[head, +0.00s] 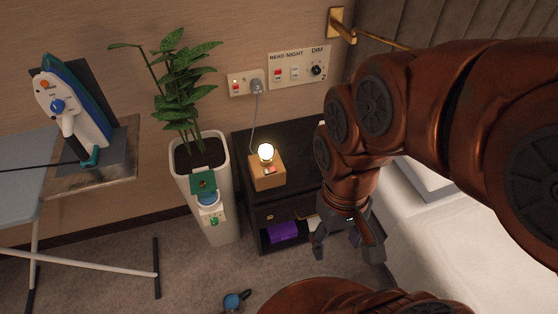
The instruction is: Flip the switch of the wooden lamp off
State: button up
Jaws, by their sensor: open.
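The wooden lamp (260,180) is a small wooden block with a glowing round bulb (266,152) on top. It stands on a dark nightstand (300,140). A small red switch (270,170) shows on the block below the bulb. The bulb is lit. My gripper (342,252) is open and empty, pointing down in front of the nightstand's right side. It is to the right of the lamp and nearer to me, apart from it. My arm hides the nightstand's right part.
A white planter (222,226) with a leafy plant stands left of the nightstand. A wall socket (240,84) holds the lamp's plug, beside a switch panel (297,70). A bed (440,230) is at right; an ironing board with an iron (75,110) is at left.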

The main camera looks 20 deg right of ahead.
aim_at(269, 171)
jog(key=z, duration=0.05)
jog(key=k, duration=0.55)
jog(key=u, duration=0.75)
jog(key=i, duration=0.9)
jog(key=z, duration=0.2)
